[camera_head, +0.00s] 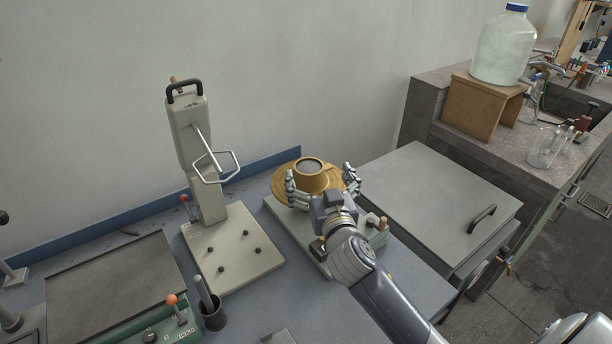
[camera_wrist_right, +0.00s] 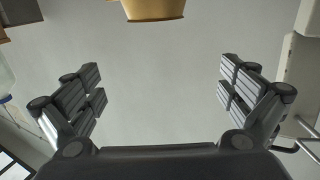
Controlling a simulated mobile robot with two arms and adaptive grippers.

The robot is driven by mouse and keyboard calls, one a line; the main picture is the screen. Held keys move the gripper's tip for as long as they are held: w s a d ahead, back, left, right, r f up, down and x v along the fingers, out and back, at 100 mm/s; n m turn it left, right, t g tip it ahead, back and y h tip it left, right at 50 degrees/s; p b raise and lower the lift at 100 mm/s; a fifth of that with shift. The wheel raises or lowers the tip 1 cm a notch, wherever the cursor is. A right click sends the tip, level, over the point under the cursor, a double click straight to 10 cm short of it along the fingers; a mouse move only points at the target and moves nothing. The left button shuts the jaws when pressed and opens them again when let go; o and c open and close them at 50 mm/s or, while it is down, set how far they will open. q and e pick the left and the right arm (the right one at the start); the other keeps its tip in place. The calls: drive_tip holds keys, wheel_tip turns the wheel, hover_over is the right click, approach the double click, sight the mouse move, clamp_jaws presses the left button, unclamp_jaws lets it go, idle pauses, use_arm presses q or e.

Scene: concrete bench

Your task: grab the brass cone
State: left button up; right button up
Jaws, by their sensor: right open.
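The brass cone (camera_head: 312,172) stands on a pale flat base on the blue-grey bench, with a wide round flange and a raised collar with a dark top. My right gripper (camera_head: 321,180) is open in front of it, its fingers spread to the left and right of the collar in the head view. In the right wrist view the cone (camera_wrist_right: 153,9) is cut off by the top edge. There the open right gripper (camera_wrist_right: 164,84) has nothing between its fingers. I cannot tell whether the fingers touch the cone. My left gripper is not in view.
A beige stand (camera_head: 232,247) with a tall column and metal loop is left of the cone. A grey box with a handle (camera_head: 436,200) is on the right. A black cup (camera_head: 213,318) and a dark plate (camera_head: 115,280) are at front left. The wall is behind.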

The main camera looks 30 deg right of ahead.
sight(312, 176)
drive_tip(key=f+b, duration=0.4)
drive_tip(key=f, duration=0.1)
drive_tip(key=shift+w+d+f+b, duration=0.1)
drive_tip(key=shift+w+f+b, duration=0.1)
drive_tip(key=shift+b, duration=0.15)
drive_tip(key=x, duration=0.4)
drive_tip(key=shift+w+d+r+p, duration=0.1)
drive_tip(key=shift+w+p, duration=0.2)
drive_tip(key=shift+p, duration=0.1)
drive_tip(key=p+x, duration=0.1)
drive_tip(key=x, duration=0.4)
drive_tip(key=shift+d+r, duration=0.15)
drive_tip(key=shift+w, duration=0.35)
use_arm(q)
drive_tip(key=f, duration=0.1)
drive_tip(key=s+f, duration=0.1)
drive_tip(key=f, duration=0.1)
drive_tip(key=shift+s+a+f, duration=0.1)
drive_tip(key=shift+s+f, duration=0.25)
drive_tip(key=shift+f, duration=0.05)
use_arm(e)
drive_tip(key=c, duration=1.3)
